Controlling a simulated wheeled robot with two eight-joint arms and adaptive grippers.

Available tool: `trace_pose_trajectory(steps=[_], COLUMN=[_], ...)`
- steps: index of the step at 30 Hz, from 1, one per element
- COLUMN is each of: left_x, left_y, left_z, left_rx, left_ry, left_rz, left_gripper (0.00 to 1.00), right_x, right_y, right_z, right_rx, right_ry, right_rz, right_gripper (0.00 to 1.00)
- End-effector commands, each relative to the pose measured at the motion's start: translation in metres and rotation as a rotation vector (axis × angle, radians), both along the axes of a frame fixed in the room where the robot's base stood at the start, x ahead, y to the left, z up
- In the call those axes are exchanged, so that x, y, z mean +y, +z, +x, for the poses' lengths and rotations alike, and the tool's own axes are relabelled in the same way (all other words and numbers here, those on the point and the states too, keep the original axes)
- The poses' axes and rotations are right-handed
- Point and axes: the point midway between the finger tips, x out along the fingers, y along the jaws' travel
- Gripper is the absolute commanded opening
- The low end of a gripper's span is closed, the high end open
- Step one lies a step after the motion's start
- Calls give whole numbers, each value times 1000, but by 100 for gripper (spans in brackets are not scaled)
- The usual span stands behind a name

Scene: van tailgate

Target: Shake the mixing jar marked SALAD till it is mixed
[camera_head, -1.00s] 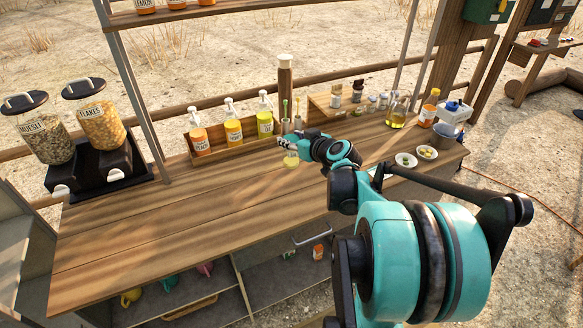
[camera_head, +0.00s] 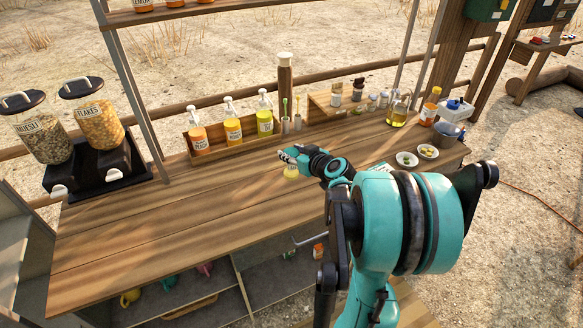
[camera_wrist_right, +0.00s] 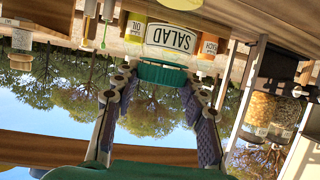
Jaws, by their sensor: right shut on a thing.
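The mixing jar marked SALAD shows in the head view as a small yellowish jar (camera_head: 291,171) at my right gripper (camera_head: 293,156). The wrist picture is upside down. In it the jar's white SALAD label (camera_wrist_right: 171,37) and teal lid (camera_wrist_right: 161,75) show between the two fingers of my right gripper (camera_wrist_right: 160,85), which is shut on the jar by the lid. The jar looks upright, like the bottles behind it. Whether its base touches the counter cannot be told. My left gripper is not in view.
The wooden counter (camera_head: 170,235) is bare to the left of the jar. Pump bottles (camera_head: 232,125) stand in a rack behind it. Two small bowls (camera_head: 407,159), an oil bottle (camera_head: 399,112) and a grey pot (camera_head: 446,132) stand right. Cereal dispensers (camera_head: 97,120) stand far left.

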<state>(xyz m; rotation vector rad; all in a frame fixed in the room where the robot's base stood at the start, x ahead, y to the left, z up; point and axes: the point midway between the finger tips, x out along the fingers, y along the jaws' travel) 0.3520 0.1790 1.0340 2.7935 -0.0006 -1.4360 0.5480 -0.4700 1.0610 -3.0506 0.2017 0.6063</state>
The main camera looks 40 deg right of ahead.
Motion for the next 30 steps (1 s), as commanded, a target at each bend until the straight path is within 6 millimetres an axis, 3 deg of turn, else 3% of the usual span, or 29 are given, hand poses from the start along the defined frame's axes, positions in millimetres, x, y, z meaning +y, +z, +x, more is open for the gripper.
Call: trace_pose_trajectory(steps=[2, 5, 7, 8, 12, 13, 30], left_x=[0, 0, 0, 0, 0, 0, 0], left_y=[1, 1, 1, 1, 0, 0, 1], left_z=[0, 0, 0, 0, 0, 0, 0], left_rx=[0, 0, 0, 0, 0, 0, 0], left_ry=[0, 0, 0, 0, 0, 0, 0], left_rz=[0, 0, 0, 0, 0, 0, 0], left_gripper=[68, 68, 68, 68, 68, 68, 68], right_x=[-1, 1, 1, 0, -1, -1, 0], right_y=[3, 53, 69, 67, 4, -2, -3], right_z=[0, -2, -1, 0, 1, 1, 0], right_rx=[-2, -1, 0, 1, -1, -1, -1], right_ry=[-3, -1, 0, 1, -1, -1, -1], right_rz=[1, 0, 0, 1, 0, 0, 0], right_gripper=[0, 0, 0, 0, 0, 0, 0])
